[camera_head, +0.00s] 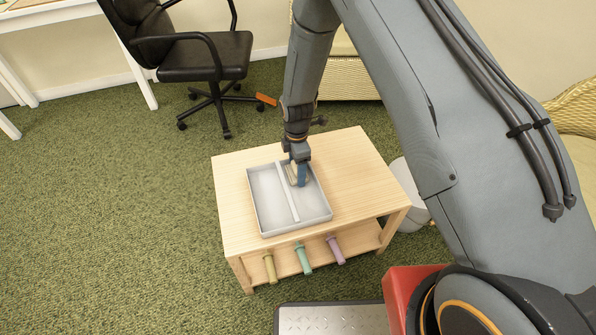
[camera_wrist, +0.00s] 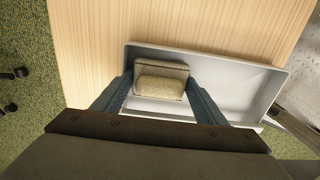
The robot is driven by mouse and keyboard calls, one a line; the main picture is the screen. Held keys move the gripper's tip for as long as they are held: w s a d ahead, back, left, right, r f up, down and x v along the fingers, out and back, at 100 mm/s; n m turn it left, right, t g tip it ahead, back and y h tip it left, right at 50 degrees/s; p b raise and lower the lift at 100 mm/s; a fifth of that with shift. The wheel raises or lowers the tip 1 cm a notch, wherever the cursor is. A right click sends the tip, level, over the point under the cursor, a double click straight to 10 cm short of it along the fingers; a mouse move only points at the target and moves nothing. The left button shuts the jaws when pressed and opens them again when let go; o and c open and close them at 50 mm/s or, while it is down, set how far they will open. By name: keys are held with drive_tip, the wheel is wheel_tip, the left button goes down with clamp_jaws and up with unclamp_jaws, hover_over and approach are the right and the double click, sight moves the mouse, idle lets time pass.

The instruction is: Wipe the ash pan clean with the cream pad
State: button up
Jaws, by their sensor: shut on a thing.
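The ash pan (camera_head: 262,205) is a shallow light-grey tray with a divider, on the wooden table. It also shows in the wrist view (camera_wrist: 235,83), with a clean-looking pale floor where visible. The cream pad (camera_wrist: 160,80) is a small beige block between the blue fingers of my gripper (camera_wrist: 158,92). In the head view my gripper (camera_head: 300,177) points down into the right compartment of the pan, shut on the pad (camera_head: 292,173). I cannot tell whether the pad touches the pan floor. The floor under the pad and fingers is hidden.
The wooden table (camera_head: 350,170) has free top right of the pan. Yellow (camera_head: 270,268), teal (camera_head: 303,258) and purple (camera_head: 335,249) handled things show at its front, below the top. A black office chair (camera_head: 205,60) stands behind left. A white bin (camera_head: 411,213) is beside the table.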

drive_tip(key=shift+r, duration=0.1)
drive_tip(key=shift+r+p, duration=2.7)
drive_tip(key=shift+r, duration=1.7)
